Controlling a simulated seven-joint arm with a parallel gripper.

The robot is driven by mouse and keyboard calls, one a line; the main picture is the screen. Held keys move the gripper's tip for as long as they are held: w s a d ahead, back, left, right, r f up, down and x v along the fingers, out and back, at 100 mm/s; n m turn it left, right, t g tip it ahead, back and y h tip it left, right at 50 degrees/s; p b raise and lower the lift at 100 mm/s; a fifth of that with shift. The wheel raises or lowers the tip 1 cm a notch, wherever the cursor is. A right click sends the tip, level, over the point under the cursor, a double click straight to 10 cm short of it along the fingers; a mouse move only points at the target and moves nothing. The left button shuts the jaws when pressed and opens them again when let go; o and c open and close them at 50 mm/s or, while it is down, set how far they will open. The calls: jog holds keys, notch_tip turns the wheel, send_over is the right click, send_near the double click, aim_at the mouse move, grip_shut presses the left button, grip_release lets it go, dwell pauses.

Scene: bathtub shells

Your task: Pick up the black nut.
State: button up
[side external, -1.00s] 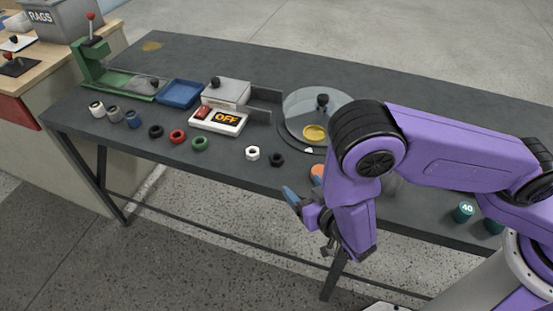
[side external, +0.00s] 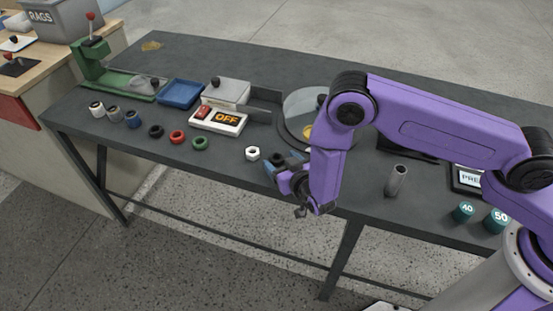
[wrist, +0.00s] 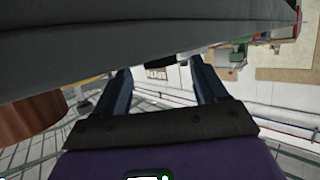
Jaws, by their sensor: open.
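The black nut (side external: 279,158) lies near the front edge of the dark table, just right of the white nut (side external: 253,153). It is partly hidden by my gripper in the side view. My gripper (side external: 277,166) is open, with its blue fingers low at the table's front edge, close to the nut. In the wrist view the two fingers of my gripper (wrist: 164,76) are spread apart.
Black, red (side external: 178,136) and green (side external: 200,143) rings lie left of the nuts. The OFF switch box (side external: 218,120) stands behind. A round plate (side external: 297,105) is behind my arm. A grey tube (side external: 396,180) stands right. A brown cylinder (wrist: 30,118) is close in the wrist view.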

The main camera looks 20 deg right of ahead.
jog(key=shift+x, duration=1.1)
jog(key=c, duration=1.1)
jog(key=shift+r, duration=0.15)
jog(key=shift+c, duration=0.2)
